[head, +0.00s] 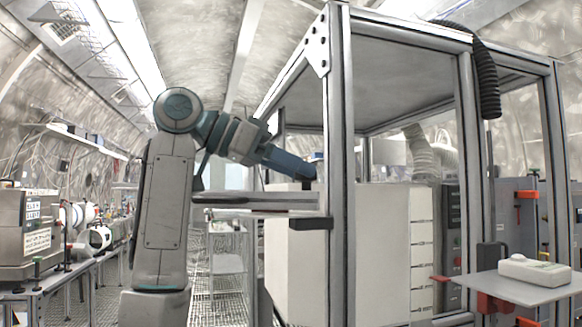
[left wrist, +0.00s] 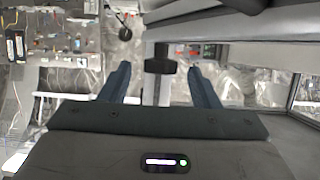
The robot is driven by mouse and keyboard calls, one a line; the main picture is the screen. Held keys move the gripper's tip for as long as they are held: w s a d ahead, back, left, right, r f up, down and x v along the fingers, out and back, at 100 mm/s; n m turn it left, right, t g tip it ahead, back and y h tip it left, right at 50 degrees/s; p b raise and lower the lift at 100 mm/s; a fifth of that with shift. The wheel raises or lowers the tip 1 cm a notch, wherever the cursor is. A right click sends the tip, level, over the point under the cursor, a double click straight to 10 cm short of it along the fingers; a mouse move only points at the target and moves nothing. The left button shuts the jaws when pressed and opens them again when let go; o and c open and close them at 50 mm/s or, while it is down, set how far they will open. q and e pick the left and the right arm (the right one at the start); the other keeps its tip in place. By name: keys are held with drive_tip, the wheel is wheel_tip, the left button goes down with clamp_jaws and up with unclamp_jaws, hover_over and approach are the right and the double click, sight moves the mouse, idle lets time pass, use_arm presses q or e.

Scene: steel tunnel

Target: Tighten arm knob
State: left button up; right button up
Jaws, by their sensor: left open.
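In the left wrist view, a black knob-like part (left wrist: 160,66) shows on a pale upright post, between and beyond my two blue fingertips. I take it for the arm knob, but its tightness cannot be seen. My left gripper (left wrist: 159,70) is open, with a clear gap between its fingers and nothing held. In the head view my left gripper (head: 306,170) reaches right to the metal frame's front post, above a grey horizontal arm or shelf (head: 255,200). The knob is not clear there, and contact cannot be told. My right gripper is not in view.
A metal-framed enclosure (head: 338,120) with pale cabinets (head: 382,250) fills the right side. A small tray (head: 520,287) holding a white device (head: 535,270) juts out at lower right. A bench with equipment (head: 28,232) stands at left. A grated aisle runs between.

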use_arm(q)
drive_tip(key=v, duration=1)
drive_tip(key=shift+a, duration=0.35)
drive_tip(key=shift+s+r, duration=0.1)
drive_tip(key=shift+r, duration=0.05)
